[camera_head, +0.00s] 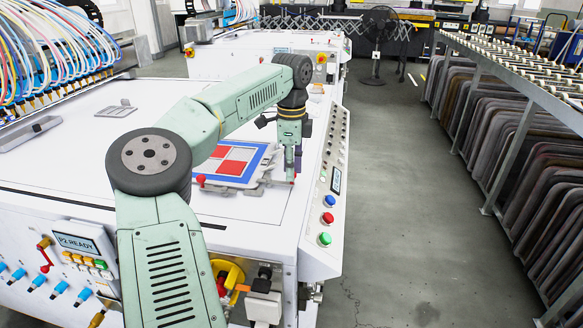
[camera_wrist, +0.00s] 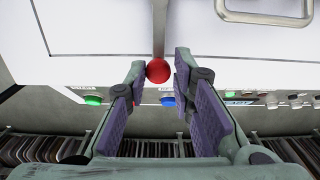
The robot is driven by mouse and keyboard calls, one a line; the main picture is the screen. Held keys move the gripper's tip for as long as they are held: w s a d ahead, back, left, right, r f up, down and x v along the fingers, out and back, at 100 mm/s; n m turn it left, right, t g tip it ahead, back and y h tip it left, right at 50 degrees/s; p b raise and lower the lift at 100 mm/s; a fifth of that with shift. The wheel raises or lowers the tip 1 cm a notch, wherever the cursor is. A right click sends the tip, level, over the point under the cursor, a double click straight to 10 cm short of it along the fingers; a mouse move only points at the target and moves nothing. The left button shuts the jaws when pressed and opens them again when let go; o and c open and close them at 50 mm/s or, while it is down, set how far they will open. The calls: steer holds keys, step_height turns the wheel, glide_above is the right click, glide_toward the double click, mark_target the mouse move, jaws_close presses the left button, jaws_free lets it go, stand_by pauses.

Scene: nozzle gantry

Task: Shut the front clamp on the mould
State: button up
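The mould (camera_head: 236,161), a blue-framed plate with red and white squares, lies on the white machine top in the head view. Grey clamp parts (camera_head: 262,180) lie along its near right side. A red knob (camera_head: 201,179) stands at its near left corner. My gripper (camera_head: 291,168) points down just right of the mould, near the panel edge. In the wrist view my gripper (camera_wrist: 162,68) is open, with a red ball knob (camera_wrist: 158,71) on a thin rod between its fingertips. The knob is close to the left fingertip; I cannot tell whether they touch. The clamp's jaw is hidden.
A sloped panel with blue, red and green buttons (camera_head: 327,218) runs along the machine's right edge. A grey bar handle (camera_wrist: 265,12) lies on the top in the wrist view. The aisle floor (camera_head: 390,200) is clear, beside a rack of dark sheets (camera_head: 520,150).

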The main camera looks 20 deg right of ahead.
steer(key=o, duration=0.4)
steer(key=shift+r, duration=0.1)
step_height(320, 180, up, 12)
stand_by(0.5)
stand_by(0.3)
